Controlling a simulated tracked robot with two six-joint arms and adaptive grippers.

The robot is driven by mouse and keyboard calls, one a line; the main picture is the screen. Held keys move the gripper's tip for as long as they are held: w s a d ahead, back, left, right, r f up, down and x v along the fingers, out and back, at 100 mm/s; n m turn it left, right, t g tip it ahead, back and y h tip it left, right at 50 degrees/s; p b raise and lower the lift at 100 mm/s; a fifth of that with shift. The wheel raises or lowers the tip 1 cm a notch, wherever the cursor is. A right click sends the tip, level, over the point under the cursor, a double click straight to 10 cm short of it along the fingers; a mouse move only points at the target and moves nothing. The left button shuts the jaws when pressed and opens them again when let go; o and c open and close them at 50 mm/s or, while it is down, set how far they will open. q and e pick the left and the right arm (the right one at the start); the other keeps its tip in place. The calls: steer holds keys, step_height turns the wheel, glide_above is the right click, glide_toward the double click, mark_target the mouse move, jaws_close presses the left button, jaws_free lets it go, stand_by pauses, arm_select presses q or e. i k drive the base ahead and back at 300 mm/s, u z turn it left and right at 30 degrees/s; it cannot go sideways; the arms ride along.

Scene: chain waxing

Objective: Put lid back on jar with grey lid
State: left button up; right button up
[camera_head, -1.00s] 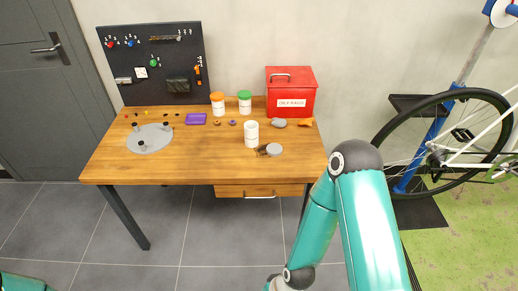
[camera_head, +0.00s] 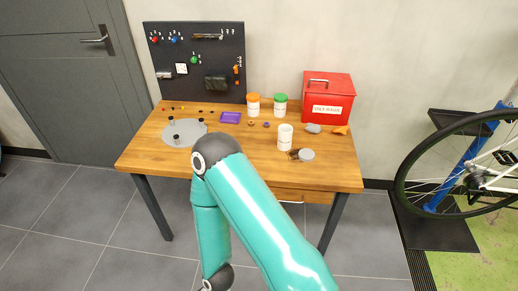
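A white jar (camera_head: 285,138) stands upright on the wooden table (camera_head: 255,168), right of its middle, and no lid shows on top of it. A round grey lid (camera_head: 307,155) lies on the table in front and to the right of the jar. A small dark item (camera_head: 293,154) lies beside the grey lid, too small to tell. One of my teal arms rises from the bottom and crosses in front of the table's front edge. Its gripper is out of view. My other gripper is not in view either.
Jars with an orange lid (camera_head: 253,105) and a green lid (camera_head: 280,104) stand behind. A red box (camera_head: 328,98), grey lump (camera_head: 313,128), purple tray (camera_head: 230,118) and grey round plate (camera_head: 181,134) are on the table. A bicycle stand (camera_head: 450,168) is at right.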

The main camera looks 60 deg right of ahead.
mark_target(286, 131)
steer(key=z, duration=0.75)
steer(key=i, duration=0.15)
steer(key=u, duration=1.75)
steer(key=k, duration=1.95)
steer(key=z, duration=1.35)
steer(key=i, duration=0.75)
steer(key=z, duration=0.2)
